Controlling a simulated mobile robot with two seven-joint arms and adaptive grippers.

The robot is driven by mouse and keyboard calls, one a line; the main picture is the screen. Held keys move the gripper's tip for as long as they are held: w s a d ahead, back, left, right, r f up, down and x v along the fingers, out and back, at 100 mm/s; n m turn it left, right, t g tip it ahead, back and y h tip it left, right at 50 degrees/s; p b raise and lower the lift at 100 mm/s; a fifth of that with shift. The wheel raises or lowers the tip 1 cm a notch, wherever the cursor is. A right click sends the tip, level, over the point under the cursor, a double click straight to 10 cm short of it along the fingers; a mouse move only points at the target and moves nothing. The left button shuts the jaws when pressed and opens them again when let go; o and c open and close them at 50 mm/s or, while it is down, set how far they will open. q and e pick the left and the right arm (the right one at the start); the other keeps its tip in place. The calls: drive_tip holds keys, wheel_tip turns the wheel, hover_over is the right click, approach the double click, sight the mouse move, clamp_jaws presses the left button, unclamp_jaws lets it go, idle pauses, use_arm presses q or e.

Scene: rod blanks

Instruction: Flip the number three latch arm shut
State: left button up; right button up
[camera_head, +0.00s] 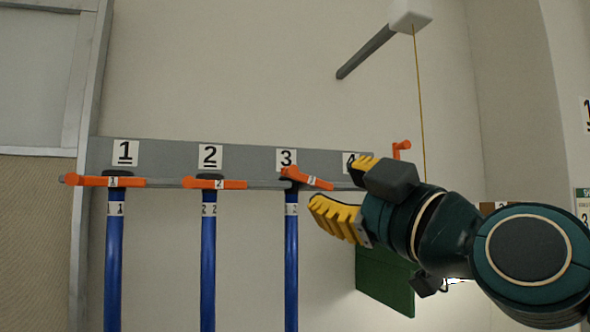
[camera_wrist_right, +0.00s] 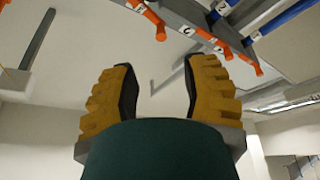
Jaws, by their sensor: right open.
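The number three latch arm (camera_head: 312,180) is orange and sits below the "3" plate (camera_head: 286,160) on the grey rack. It slants down to the right, while the number one latch arm (camera_head: 105,181) and number two latch arm (camera_head: 215,184) lie level. A blue rod (camera_head: 291,260) hangs under number three. My right gripper (camera_head: 336,186) has yellow fingers, open and empty, just right of the number three latch arm's tip; contact cannot be told. Its fingers also show apart in the right wrist view (camera_wrist_right: 160,90), with orange latch arms beyond at the top. My left gripper is out of view.
The grey rack rail (camera_head: 250,158) runs along the wall. Blue rods hang at one (camera_head: 114,260) and two (camera_head: 208,260). My gripper partly covers the "4" plate (camera_head: 350,160); an orange piece (camera_head: 401,148) sticks up beyond. A green panel (camera_head: 384,285) is below my wrist; a cord (camera_head: 419,100) hangs above.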

sight(295, 172)
drive_tip(key=p+x, duration=0.1)
drive_tip(key=x, duration=1.1)
drive_tip(key=shift+w+a, duration=0.1)
clamp_jaws()
